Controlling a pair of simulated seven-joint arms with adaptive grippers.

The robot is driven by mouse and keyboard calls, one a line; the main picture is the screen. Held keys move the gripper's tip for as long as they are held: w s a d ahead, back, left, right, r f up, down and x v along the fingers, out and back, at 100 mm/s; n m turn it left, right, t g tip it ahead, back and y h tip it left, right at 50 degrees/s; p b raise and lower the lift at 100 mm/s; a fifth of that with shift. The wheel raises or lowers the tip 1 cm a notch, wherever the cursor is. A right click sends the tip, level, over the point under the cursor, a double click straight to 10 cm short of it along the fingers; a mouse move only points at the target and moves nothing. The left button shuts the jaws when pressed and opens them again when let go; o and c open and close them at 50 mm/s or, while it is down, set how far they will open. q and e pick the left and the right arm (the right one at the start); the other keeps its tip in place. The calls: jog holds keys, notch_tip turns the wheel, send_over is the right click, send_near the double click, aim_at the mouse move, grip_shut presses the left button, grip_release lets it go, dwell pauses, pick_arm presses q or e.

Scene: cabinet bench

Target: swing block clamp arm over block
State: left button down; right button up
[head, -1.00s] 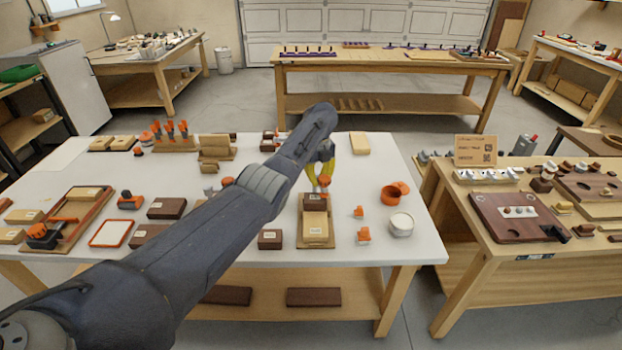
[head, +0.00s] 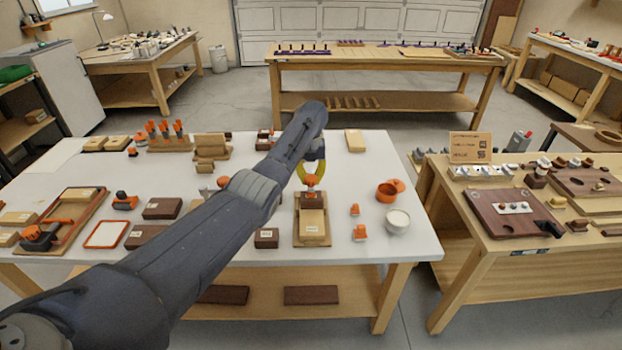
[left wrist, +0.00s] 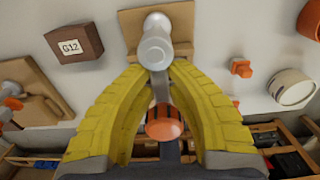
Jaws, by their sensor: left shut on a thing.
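The block clamp fixture is a wooden base (head: 328,236) on the white table, with a tan block (head: 313,222) lying on it and a dark brown part behind the block. My left gripper (head: 311,178) has yellow fingers, and they are closed at the clamp arm (head: 312,182), whose orange part shows at the fingertips above the back of the fixture. In the left wrist view the fingertips (left wrist: 156,66) meet at a grey metal cylinder of the clamp arm (left wrist: 155,42). An orange and black knob (left wrist: 164,124) shows between the fingers. The exact contact is partly hidden. My right gripper is not in view.
A dark block marked G12 (left wrist: 74,40) lies left of the fixture. Small orange parts (head: 360,233), an orange ring (head: 386,193) and a white jar (head: 397,222) stand to the right. Several dark blocks and trays fill the table's left side.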

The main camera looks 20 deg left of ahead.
pick_arm(q)
jog(key=shift+f, duration=0.15)
jog(key=c, duration=1.3)
grip_release()
jog(key=shift+r, duration=6.1)
jog(key=shift+a, duration=0.1)
